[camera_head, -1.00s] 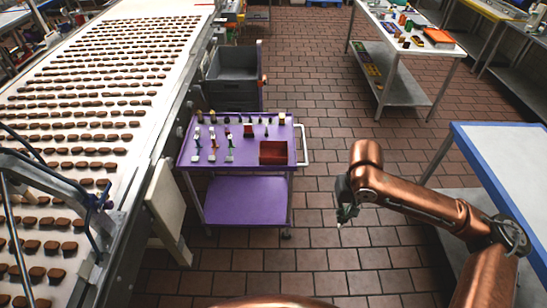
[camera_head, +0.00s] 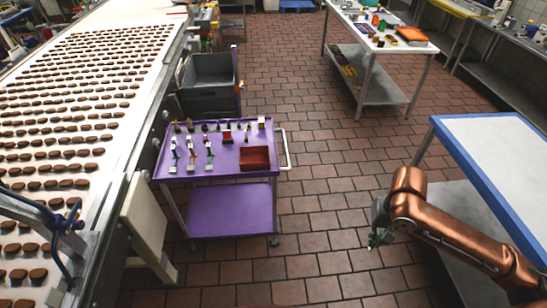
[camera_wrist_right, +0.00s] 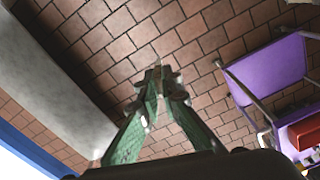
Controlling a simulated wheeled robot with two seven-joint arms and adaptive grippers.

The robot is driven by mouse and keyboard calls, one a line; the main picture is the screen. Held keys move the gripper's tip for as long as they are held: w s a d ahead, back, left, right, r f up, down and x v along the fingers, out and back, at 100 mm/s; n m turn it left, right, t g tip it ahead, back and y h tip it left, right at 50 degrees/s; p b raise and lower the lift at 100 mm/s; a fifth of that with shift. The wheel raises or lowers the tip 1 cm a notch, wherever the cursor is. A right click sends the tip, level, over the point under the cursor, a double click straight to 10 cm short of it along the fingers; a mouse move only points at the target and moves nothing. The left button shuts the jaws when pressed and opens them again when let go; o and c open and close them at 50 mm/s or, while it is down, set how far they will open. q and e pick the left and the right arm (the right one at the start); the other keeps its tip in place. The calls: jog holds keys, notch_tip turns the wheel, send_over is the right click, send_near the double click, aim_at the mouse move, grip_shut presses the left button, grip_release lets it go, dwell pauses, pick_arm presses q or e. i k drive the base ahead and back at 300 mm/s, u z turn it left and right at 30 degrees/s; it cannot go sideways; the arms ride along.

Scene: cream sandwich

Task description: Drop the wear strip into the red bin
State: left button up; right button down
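The red bin (camera_head: 255,158) is an open red box at the front right corner of the purple cart's top; it also shows at the right edge of the right wrist view (camera_wrist_right: 306,132). My right gripper (camera_head: 373,243) hangs over the floor, right of the cart and well apart from the bin. In the right wrist view its green fingers (camera_wrist_right: 159,76) come together at the tips. A tiny pale spot shows at the tips; I cannot tell whether it is a held part. I cannot single out the wear strip; several small parts stand on the cart. My left gripper is not in view.
The purple cart (camera_head: 231,209) stands beside the conveyor (camera_head: 117,123), which carries rows of brown biscuits. A grey crate (camera_head: 208,72) is behind the cart. A blue-edged table (camera_head: 497,147) is close to my right arm. Tiled floor (camera_head: 322,196) lies open between cart and table.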

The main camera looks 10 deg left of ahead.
aim_at(255, 158)
jog(key=u, duration=0.05)
jog(key=i, duration=1.9)
jog(key=u, duration=2.15)
